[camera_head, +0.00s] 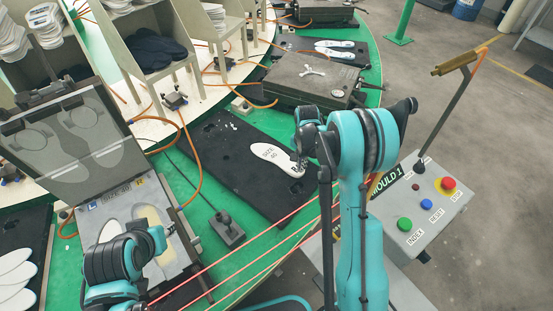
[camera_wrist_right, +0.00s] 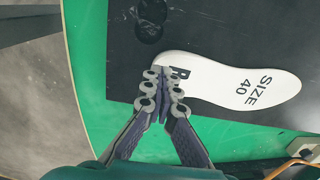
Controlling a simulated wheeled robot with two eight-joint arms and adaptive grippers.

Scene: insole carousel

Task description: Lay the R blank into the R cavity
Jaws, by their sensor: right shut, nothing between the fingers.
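The R blank (camera_head: 277,157) is a white insole lying flat on a black mat (camera_head: 222,150). In the right wrist view the blank (camera_wrist_right: 235,82) reads "SIZE 40", with an R partly covered by my fingers. My right gripper (camera_head: 300,166) is at the end of the blank marked R. Its fingertips (camera_wrist_right: 163,75) are shut with nothing between them; I cannot tell if they touch the blank. The R cavity (camera_head: 158,222) is a pale hollow in the open mould at left, partly hidden by my left arm. My left gripper (camera_head: 165,231) is over the mould, its fingers unclear.
The mould's raised lid (camera_head: 62,142) stands behind the cavities. A closed mould (camera_head: 310,78) is beyond the mat. A control box (camera_head: 425,205) with coloured buttons is at right.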

